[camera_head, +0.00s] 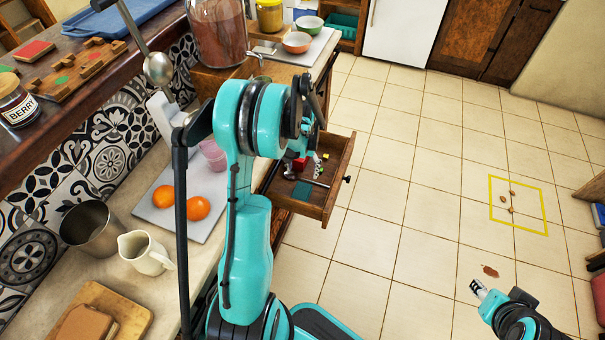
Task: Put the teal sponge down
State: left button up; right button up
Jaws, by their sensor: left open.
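The teal sponge (302,190) appears as a dark teal patch lying flat inside the open wooden drawer (325,205). My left arm reaches down over the counter to this drawer. My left gripper (313,172) is open at the drawer, just above and beside the teal patch, and is partly hidden by my own arm. I see nothing held between its fingers. My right gripper (477,288) is low over the tiled floor at the lower right, far from the drawer; its finger gap is too small to read.
The counter holds two oranges (198,208) on a board, a cream jug (146,253) and a metal cup (91,229). A red item (299,165) is in the drawer. Bowls (297,42) stand farther back. A yellow square (518,231) marks the mostly clear floor.

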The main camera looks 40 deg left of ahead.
pick_arm(q)
jog(key=s+d+r+m+t, duration=0.2)
jog(key=s+d+r+t, duration=0.1)
jog(key=d+r, duration=1)
jog(key=s+d+r+m+t, duration=0.1)
jog(key=s+d+r+t, duration=0.3)
jog(key=s+d, duration=0.5)
notch_tip(320, 180, up, 2)
jog(key=shift+s+d+r+m, duration=0.2)
jog(key=shift+s+r+m, duration=0.1)
jog(key=shift+s, duration=0.45)
jog(key=shift+a, duration=0.1)
